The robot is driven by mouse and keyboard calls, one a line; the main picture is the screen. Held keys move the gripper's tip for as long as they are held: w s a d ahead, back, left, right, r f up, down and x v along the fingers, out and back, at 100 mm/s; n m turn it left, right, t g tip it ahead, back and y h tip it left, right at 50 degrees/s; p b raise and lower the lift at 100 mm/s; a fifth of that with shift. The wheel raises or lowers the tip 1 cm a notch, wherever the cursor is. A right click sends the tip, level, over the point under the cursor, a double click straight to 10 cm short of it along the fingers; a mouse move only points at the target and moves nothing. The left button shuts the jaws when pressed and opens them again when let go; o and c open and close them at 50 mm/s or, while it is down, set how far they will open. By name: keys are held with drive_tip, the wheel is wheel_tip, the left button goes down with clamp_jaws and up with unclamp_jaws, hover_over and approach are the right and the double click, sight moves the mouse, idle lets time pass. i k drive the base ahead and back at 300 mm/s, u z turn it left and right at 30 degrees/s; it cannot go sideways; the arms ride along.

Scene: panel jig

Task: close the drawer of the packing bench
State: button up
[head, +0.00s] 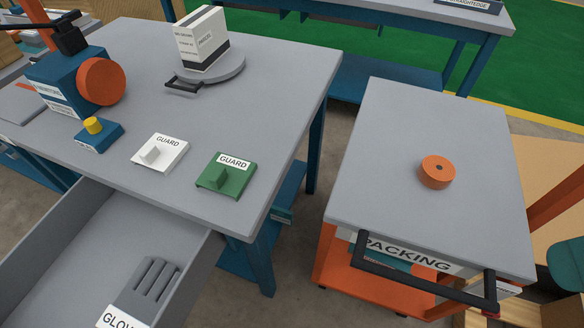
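A grey-topped bench (225,125) with blue legs fills the left and middle of the head view. Its grey drawer (180,262) stands open at the lower left, pulled out from under the bench's front edge. The drawer's near end and front are cut off by the picture's edge. My gripper is not in view.
On the bench are a white guard block (160,152), a green guard block (226,176), a yellow-knobbed blue block (98,136), a turntable (215,70) with a box, and an orange-wheeled blue machine (65,82). Right stands a cart (400,130) labelled "PACKING", with a black handle (420,290). Floor shows between.

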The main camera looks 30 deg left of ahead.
sight(74, 264)
drive_tip(key=u, duration=3.9)
